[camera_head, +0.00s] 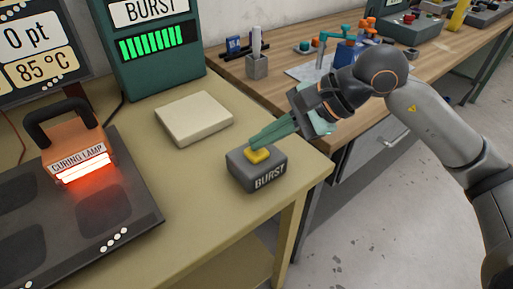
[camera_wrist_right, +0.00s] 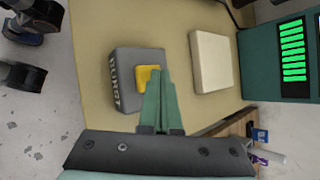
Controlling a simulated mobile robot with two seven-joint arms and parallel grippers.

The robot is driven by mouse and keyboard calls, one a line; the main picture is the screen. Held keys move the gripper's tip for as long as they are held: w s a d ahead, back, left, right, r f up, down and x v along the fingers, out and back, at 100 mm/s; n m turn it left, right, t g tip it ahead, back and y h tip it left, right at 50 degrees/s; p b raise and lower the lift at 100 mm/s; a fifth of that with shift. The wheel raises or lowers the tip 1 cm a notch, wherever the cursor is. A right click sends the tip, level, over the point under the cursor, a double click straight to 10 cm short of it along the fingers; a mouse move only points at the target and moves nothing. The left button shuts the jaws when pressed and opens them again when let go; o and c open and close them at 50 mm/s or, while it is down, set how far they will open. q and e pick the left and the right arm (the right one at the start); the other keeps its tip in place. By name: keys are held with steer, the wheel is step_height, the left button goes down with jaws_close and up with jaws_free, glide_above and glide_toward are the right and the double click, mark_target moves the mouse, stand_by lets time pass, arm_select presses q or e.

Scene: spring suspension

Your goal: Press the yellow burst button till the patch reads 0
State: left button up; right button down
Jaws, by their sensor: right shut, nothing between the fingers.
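The grey BURST box (camera_head: 256,176) sits near the right front corner of the tan table, with a yellow button (camera_head: 257,157) on top. It also shows in the right wrist view, the box (camera_wrist_right: 126,85) and the button (camera_wrist_right: 146,75). My right gripper (camera_head: 253,146) is shut and empty, its green fingertips at the button; I cannot tell whether they touch or press it. In the right wrist view the fingertips (camera_wrist_right: 156,78) overlap the button's edge. The patch display (camera_head: 28,40) at the left reads 0 pt and 85 °C. My left gripper is out of view.
A green BURST display (camera_head: 155,45) with several lit bars stands at the back. A cream pad (camera_head: 193,117) lies behind the box. A curing lamp (camera_head: 75,150) glows red over a dark plate (camera_head: 130,190) at left. A wooden workbench (camera_head: 440,65) with tools is behind right.

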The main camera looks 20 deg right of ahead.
mark_target(264, 150)
steer(key=shift+f, duration=0.15)
stand_by(0.3)
steer(key=shift+r+p, duration=0.5)
steer(key=shift+r, duration=0.45)
steer(key=shift+r, duration=0.15)
steer(key=shift+r+p, duration=1.75)
steer(key=shift+r, duration=0.7)
steer(key=shift+f, duration=0.1)
